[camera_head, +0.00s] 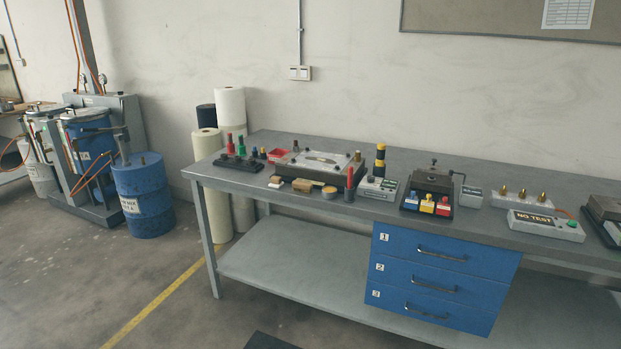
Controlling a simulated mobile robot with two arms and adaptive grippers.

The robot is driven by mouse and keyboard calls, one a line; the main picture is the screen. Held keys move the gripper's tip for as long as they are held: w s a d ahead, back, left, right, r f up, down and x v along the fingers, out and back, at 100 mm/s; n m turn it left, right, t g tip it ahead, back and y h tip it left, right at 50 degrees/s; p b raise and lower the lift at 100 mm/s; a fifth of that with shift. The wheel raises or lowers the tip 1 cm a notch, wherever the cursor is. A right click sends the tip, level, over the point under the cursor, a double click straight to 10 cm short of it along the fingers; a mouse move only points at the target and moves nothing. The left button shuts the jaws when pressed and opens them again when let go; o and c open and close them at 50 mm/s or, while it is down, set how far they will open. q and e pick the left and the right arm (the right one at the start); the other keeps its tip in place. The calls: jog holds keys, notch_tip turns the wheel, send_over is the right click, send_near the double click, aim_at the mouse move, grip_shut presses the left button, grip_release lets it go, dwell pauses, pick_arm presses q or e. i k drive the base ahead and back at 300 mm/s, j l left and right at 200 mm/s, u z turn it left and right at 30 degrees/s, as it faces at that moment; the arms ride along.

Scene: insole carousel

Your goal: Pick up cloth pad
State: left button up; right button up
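Several small items lie along the front edge of the grey workbench (236,187). One is a small tan block (302,185), and beside it on the left is a small pale and dark reddish item (275,182). Either could be the cloth pad; they are too small to tell. A small round tin (329,192) with a yellowish top stands just right of the tan block. Neither of my grippers is in view.
Behind these items is a grey plate fixture (317,161). A dark rack (238,163) of stamps or bottles stands left. A red-topped bottle (349,184) stands right. Blue drawers (440,275) hang below the bench. A blue drum (145,195) and fabric rolls (212,180) stand left.

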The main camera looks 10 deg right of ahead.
aim_at(277, 181)
jog(key=i+l+u, duration=0.15)
jog(key=i, duration=0.3)
jog(key=i+l+u, duration=0.15)
jog(key=i, duration=0.35)
jog(key=i+l+u, duration=0.15)
jog(key=i, duration=0.3)
